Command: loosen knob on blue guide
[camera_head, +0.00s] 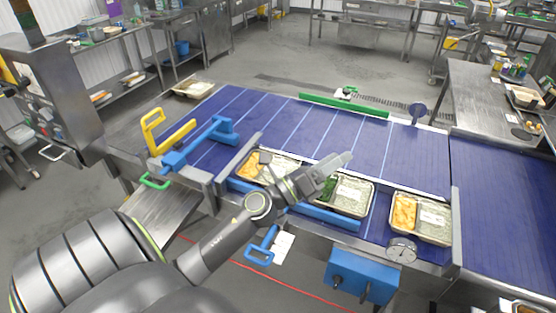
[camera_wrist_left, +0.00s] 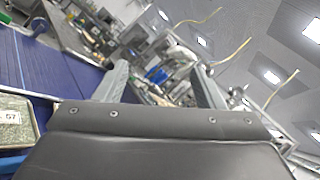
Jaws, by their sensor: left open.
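A blue guide bar (camera_head: 192,148) with a block-shaped end lies across the left part of the conveyor. A second long blue rail (camera_head: 325,215) runs along the belt's near side, partly hidden by my arm and trays. I cannot clearly make out a knob on either. My left gripper (camera_head: 335,170) is above the belt's near side, over the food trays, and apart from the blue guide bar. In the left wrist view its two fingers (camera_wrist_left: 160,82) stand apart with nothing between them. My right gripper is in neither view.
Several food trays, including one at the right (camera_head: 421,217), line the near side of the belt (camera_head: 300,130). A yellow handle (camera_head: 165,133) stands beside the blue guide bar. A dial gauge (camera_head: 401,250) and a blue box (camera_head: 361,276) sit at the front. The belt's middle is clear.

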